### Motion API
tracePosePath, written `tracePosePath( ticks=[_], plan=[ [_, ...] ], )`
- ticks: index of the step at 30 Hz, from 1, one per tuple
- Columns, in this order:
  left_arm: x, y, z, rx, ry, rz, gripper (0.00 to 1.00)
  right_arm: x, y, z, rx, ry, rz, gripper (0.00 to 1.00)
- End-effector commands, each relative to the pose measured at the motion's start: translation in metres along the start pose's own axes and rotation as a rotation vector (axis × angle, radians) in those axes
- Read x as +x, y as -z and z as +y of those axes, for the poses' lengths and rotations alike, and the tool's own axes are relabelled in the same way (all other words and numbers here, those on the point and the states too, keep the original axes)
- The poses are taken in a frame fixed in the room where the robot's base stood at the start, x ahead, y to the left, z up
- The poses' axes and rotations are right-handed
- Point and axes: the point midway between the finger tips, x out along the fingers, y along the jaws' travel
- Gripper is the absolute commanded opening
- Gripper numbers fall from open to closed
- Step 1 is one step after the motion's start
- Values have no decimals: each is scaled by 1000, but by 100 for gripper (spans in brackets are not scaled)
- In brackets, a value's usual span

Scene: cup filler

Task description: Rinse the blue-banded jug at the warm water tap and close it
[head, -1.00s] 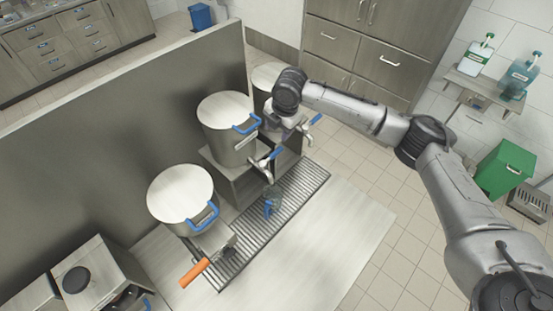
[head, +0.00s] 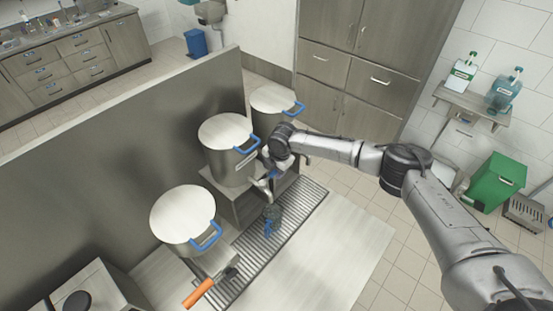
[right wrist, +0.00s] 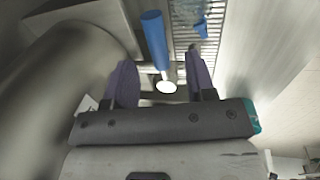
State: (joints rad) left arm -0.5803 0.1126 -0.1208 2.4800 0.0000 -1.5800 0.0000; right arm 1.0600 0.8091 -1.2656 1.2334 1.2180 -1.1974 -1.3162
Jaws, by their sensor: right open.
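The blue-banded jug (head: 271,221) stands on the drain grate below the spout of the middle urn's tap (head: 266,190). Its clear body and blue handle are small, and I cannot tell whether water is in it or running. In the right wrist view, the jug's blue part (right wrist: 201,27) shows on the grate at the top. My right gripper (right wrist: 160,60) is open at this tap, with the blue tap lever (right wrist: 155,38) reaching between its fingers, apparently not gripped. In the head view, my right wrist partly hides gripper and lever. My left gripper is not in view.
The middle urn (head: 228,150) stands close beside my right gripper. Another urn (head: 183,220) is nearer and a third (head: 275,105) farther back. The counter (head: 335,245) right of the grate is clear.

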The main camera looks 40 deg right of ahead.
Motion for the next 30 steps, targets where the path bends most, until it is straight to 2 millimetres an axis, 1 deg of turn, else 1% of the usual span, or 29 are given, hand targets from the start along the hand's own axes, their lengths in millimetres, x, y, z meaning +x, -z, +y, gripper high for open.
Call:
tracePosePath(
  ticks=[3,9,20,30],
  plan=[
    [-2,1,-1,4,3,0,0,12,0,0,0,2,0,51],
    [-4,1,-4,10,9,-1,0,21,0,0,0,0,0,51],
    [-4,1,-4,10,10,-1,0,23,0,0,-1,0,0,50],
    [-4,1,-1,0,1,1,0,23,0,0,-1,0,0,17]
  ],
)
